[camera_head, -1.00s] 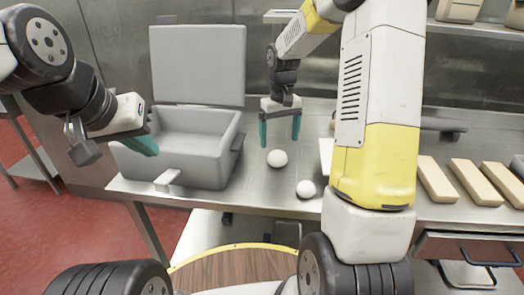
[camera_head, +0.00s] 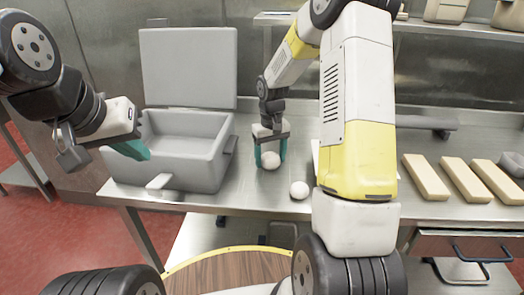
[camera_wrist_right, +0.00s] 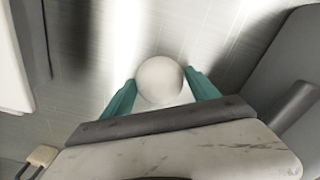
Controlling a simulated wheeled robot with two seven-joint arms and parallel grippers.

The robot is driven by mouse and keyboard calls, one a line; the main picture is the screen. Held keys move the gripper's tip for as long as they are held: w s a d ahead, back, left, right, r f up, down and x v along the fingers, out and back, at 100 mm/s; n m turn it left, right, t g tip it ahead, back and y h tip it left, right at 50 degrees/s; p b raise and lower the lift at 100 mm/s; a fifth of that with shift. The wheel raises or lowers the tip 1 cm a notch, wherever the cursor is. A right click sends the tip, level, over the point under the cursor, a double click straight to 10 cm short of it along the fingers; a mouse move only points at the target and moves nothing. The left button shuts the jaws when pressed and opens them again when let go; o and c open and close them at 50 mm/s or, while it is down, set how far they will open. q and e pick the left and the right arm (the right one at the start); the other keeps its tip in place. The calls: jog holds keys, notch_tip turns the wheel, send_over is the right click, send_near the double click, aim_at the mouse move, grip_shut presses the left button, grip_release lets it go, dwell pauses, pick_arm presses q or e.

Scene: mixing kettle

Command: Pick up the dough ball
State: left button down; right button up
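A round white dough ball (camera_head: 271,161) sits on the steel table, right of the grey box. A second, smaller white ball (camera_head: 299,190) lies nearer the table's front edge. My right gripper (camera_head: 270,159) points down at the first ball, its teal fingers on either side of it. In the right wrist view the dough ball (camera_wrist_right: 160,80) lies between the open fingertips of the gripper (camera_wrist_right: 160,77), close to both; firm contact is not clear. My left gripper (camera_head: 130,149) hangs by the box's left front; its finger gap cannot be made out.
The grey box (camera_head: 205,165) stands on the table with its lid (camera_head: 188,68) raised. Several tan blocks (camera_head: 426,177) lie at the right, beside a grey pan (camera_head: 512,163). My right arm hides part of the table's middle. A shelf (camera_head: 450,25) runs along the back.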

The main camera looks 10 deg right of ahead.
jog(key=c, duration=1)
jog(key=shift+r, duration=0.1)
